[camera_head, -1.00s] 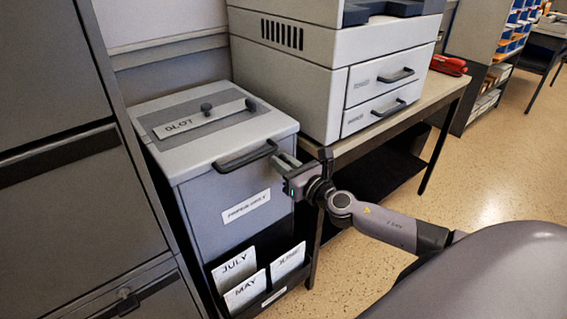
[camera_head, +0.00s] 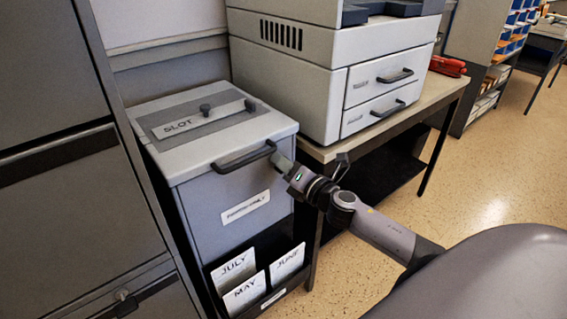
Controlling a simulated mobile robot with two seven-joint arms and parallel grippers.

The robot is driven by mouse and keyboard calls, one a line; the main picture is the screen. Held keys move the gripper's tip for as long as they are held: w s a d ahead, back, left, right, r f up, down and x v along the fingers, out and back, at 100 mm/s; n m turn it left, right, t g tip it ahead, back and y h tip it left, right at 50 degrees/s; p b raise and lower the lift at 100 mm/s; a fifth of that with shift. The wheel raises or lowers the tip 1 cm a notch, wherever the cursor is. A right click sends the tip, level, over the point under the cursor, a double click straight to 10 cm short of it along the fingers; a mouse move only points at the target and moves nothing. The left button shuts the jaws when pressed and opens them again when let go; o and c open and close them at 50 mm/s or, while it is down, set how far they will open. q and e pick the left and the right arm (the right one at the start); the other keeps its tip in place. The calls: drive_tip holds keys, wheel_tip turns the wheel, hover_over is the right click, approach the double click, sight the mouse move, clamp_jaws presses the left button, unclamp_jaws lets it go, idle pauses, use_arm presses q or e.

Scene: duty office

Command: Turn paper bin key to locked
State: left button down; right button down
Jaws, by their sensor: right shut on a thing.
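The grey paper bin (camera_head: 235,180) stands between the filing cabinet and the printer table. Its pale lid (camera_head: 200,152) is down, with a dark front handle (camera_head: 245,158) and a label reading SLOT. My right gripper (camera_head: 281,163) is at the bin's upper front right corner, just below and right of the handle's end. Its fingers are shut and rolled on their side. The key itself is hidden between or behind the fingers, so its angle and the lock marks cannot be read. My left gripper is not in view.
A dark filing cabinet (camera_head: 60,150) stands close on the left. A printer (camera_head: 300,85) sits on a table (camera_head: 440,95) right of the bin. JULY, MAY and JUNE cards stand in the bin's front rack (camera_head: 255,300). Open floor (camera_head: 500,190) lies right.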

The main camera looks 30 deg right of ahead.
drive_tip(key=m+p, duration=0.1)
drive_tip(key=m, duration=0.3)
drive_tip(key=shift+m, duration=0.3)
drive_tip(key=shift+f+m+p, duration=0.1)
drive_tip(key=shift+m+p, duration=0.5)
drive_tip(key=shift+m, duration=1.4)
drive_tip(key=c, duration=1.2)
unclamp_jaws()
drive_tip(key=shift+s+d+p, duration=0.15)
drive_tip(key=shift+s+d, duration=0.05)
drive_tip(key=shift+s, duration=1.6)
drive_tip(key=shift+s+d+p, duration=0.15)
drive_tip(key=shift+s, duration=1.6)
